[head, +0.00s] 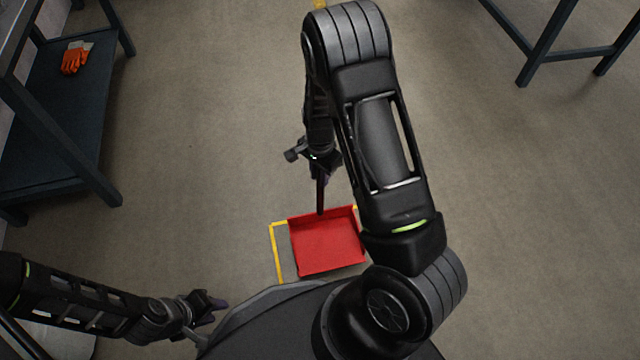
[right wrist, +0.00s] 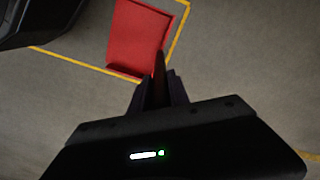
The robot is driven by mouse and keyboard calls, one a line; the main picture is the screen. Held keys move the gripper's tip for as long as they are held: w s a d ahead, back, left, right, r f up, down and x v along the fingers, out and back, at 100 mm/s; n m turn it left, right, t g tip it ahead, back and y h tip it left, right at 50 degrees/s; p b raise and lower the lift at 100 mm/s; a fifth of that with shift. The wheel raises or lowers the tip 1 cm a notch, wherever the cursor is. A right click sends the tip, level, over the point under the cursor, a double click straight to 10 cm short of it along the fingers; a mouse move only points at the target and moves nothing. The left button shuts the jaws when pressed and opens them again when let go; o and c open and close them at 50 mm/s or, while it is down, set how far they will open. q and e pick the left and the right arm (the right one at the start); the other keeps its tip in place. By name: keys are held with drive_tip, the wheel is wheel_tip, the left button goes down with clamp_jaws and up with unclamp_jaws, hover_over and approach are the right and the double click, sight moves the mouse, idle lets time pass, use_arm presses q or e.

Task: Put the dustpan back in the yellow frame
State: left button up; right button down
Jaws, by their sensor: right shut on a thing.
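The red dustpan (head: 327,243) is at the lower middle of the head view, its handle pointing up the picture. My right gripper (head: 320,176) is shut on the handle. In the right wrist view the dustpan (right wrist: 138,38) is beyond the fingers (right wrist: 158,88), which close on its dark handle. The yellow frame (head: 277,252) is a taped outline on the floor. The pan appears within or over it, close to its right-hand line in the wrist view (right wrist: 181,22). I cannot tell whether the pan touches the floor. My left gripper (head: 212,304) is empty at the lower left, its fingers apart.
A dark shelf (head: 60,120) with orange gloves (head: 75,57) stands at the left. Dark table legs (head: 540,45) show at the upper right. Brown floor around the frame is clear, and my own base covers the bottom edge.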

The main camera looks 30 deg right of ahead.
wheel_tip(320, 180, down, 4)
drive_tip(key=shift+f+b, duration=0.25)
drive_tip(key=shift+b, duration=0.5)
drive_tip(key=c, duration=1.3)
unclamp_jaws()
drive_tip(key=shift+o, duration=0.2)
wheel_tip(320, 180, up, 12)
drive_tip(key=p, duration=0.4)
drive_tip(key=shift+p, duration=0.35)
